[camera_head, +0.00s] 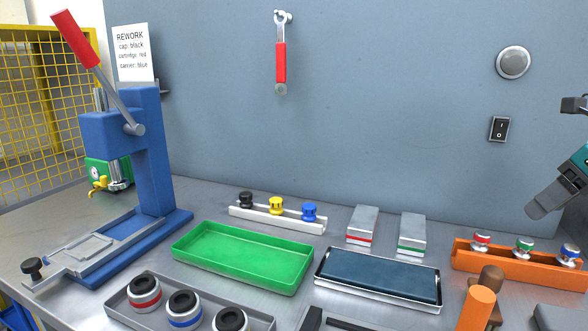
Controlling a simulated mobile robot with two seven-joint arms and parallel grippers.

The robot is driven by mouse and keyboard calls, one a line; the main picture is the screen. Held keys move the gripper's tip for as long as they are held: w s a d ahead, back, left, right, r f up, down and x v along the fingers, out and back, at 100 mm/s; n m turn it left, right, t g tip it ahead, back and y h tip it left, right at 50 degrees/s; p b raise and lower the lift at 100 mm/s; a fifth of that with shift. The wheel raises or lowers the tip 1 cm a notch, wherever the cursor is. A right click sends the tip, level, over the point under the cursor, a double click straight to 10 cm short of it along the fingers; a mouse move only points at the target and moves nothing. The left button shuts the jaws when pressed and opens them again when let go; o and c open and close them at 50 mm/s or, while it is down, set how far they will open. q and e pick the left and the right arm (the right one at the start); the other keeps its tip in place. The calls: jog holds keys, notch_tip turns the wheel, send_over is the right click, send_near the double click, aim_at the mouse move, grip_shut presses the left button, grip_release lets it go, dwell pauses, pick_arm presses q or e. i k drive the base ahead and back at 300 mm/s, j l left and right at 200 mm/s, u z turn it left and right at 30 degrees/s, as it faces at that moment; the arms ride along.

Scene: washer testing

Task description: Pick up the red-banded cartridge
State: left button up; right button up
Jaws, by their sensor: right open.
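A small silver cartridge with a red band (481,241) stands upright in the orange rack (466,262) at the right. A green-banded one (523,247) and a blue-banded one (569,254) stand to its right in the same rack. My right gripper (548,198) comes in from the right edge, above and behind the rack. It is open and apart from the cartridges; only part of it shows. My left gripper is not in view.
A dark-topped tray (378,306), green tray (243,285), grey tray (120,305) with banded rings, and blue press (150,150) stand leftward. An orange cylinder (478,306) and a brown knob (491,280) are close in front of the rack.

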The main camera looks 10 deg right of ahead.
aim_at(481, 238)
jog(key=k, duration=1.4)
